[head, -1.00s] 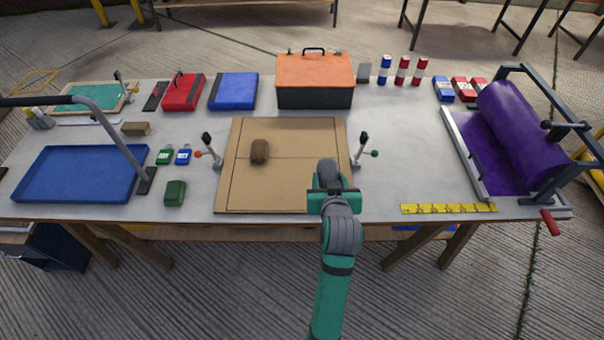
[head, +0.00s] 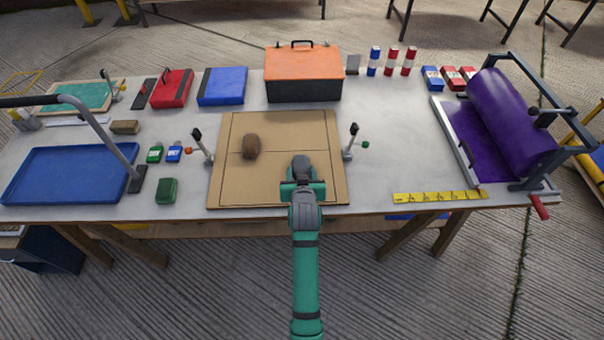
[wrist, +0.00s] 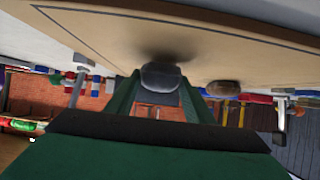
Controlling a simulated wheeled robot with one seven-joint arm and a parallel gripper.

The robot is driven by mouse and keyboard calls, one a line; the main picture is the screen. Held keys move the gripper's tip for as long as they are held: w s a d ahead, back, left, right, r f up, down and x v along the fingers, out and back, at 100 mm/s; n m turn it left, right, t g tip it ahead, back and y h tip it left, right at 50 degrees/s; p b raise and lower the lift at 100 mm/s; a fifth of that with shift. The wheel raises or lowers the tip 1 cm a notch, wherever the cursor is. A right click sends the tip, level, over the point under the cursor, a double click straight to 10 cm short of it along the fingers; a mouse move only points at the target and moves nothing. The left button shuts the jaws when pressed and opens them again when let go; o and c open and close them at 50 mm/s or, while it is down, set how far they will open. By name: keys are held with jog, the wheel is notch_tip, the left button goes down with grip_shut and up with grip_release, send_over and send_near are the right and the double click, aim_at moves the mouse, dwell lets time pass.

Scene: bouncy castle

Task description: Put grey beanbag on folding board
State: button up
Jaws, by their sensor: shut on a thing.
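The folding board (head: 232,180) is a flat tan panel with dark lines, lying on the grey table. My gripper (head: 302,184) is over the board's front right part, shut on the grey beanbag (head: 302,166). In the wrist view the grey beanbag (wrist: 160,76) sits between the fingers, close to the board (wrist: 110,35), with a dark shadow beside it. I cannot tell whether it touches the board. A brown beanbag (head: 251,147) lies on the board left of my gripper.
Upright clamps with dark handles stand at the board's left (head: 198,142) and right (head: 350,143) sides. An orange-lidded box (head: 303,75) stands behind. A blue tray (head: 65,175) is at left, a purple roller press (head: 510,120) at right. Bare board lies around my gripper.

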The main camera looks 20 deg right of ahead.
jog(key=shift+f, duration=0.25)
jog(key=shift+f, duration=0.15)
jog(key=o, duration=1.4)
jog(key=shift+f, duration=0.1)
